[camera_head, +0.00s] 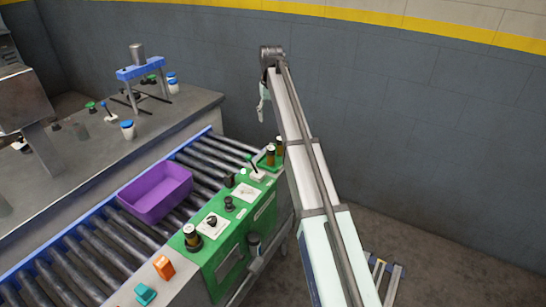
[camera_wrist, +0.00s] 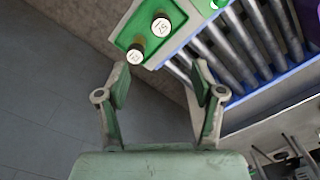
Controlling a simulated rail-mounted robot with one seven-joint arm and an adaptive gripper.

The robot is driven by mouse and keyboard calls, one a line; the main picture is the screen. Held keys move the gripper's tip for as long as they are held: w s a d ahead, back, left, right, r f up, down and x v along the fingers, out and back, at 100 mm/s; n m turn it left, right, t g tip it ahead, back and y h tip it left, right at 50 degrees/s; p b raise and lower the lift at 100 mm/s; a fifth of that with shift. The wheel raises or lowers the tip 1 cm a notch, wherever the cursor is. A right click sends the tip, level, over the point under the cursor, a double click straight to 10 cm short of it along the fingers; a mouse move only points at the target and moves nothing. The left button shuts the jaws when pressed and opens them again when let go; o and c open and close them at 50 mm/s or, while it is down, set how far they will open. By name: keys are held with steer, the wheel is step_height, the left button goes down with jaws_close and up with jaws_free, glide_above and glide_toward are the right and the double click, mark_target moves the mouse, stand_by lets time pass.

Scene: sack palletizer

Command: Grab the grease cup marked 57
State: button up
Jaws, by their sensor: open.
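Two dark grease cups with white marked tops stand close together in a green tray (camera_wrist: 126,39). In the wrist view one cup (camera_wrist: 162,27) is farther up and right, and the other (camera_wrist: 135,55) is lower left. Their digits are small and rotated, so I cannot tell surely which reads 57. In the head view the pair shows as one amber-brown cup (camera_head: 270,156) and another (camera_head: 279,146) at the green panel's far end. My gripper (camera_wrist: 161,84) is open and empty, its fingers apart from both cups. It hangs above and behind them in the head view (camera_head: 262,112).
A similar dark cup (camera_head: 192,238) stands on the nearer green panel (camera_head: 229,243), among knobs and switches. A purple bin (camera_head: 155,194) sits on the roller conveyor (camera_head: 85,250). A grey bench (camera_head: 80,160) with a blue-topped stand (camera_head: 140,70) is at left.

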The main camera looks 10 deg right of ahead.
mark_target(271, 148)
step_height(271, 148, down, 16)
steer(key=p, duration=0.3)
steer(key=shift+a+r+p, duration=0.1)
steer(key=shift+r+p, duration=0.1)
steer(key=shift+p, duration=0.2)
jaws_close()
